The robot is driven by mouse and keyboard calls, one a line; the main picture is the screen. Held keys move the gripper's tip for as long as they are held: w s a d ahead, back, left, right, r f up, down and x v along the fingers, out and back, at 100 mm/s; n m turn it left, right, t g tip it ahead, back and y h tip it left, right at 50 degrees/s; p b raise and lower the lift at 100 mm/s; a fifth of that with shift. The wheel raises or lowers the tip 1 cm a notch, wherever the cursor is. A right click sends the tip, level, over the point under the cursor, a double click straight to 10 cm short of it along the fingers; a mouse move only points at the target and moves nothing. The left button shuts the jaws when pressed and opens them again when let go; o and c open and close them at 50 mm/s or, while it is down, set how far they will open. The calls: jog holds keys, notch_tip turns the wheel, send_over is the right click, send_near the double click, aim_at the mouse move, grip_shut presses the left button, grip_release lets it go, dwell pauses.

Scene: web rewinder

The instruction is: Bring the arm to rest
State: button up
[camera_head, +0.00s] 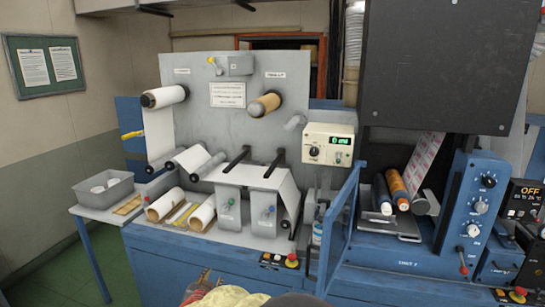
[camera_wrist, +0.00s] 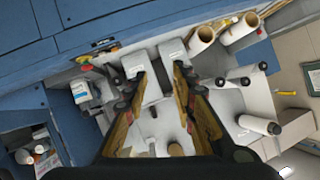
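My gripper (camera_wrist: 157,80) shows in the wrist view with its two long fingers spread apart. The gap between them is empty, so it is open. It faces the rewinder, whose grey panel stands upright in the head view (camera_head: 215,125). Through the gap I see the two grey brackets on the machine front. The fingers appear to touch nothing, though the distance to the machine is hard to judge. In the head view I cannot make out the gripper for sure; a dark rounded shape and a yellow shape are cut off at the bottom edge.
Rolls on spindles (camera_head: 165,96) stick out from the panel. Cardboard cores (camera_head: 165,203) lie on the blue bench, beside a grey bin (camera_head: 104,188) on a side table. A control box (camera_head: 328,145) stands right of the panel. A blue machine (camera_head: 455,215) fills the right. Floor is free at left.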

jog(key=s+a+r+n+g+y, duration=0.2)
jog(key=s+n+g+y, duration=0.25)
jog(key=s, duration=0.35)
jog(key=s+d+r+n+g, duration=0.2)
jog(key=s+d+g, duration=0.2)
jog(key=s+d, duration=0.7)
jog(key=s+d+r+g+h, duration=0.1)
jog(key=s+d+r+h, duration=0.1)
jog(key=s+d, duration=0.75)
jog(key=s+d+r+g+h, duration=0.1)
jog(key=s+d+r+h, duration=0.1)
jog(key=s+d, duration=0.75)
jog(key=d+r+m+t, duration=0.2)
jog(key=d+r, duration=0.3)
jog(key=d, duration=0.5)
jog(key=shift+w+r+m+t+h, duration=0.3)
jog(key=shift+w+m+t+h, duration=0.05)
jog(key=shift+t, duration=0.2)
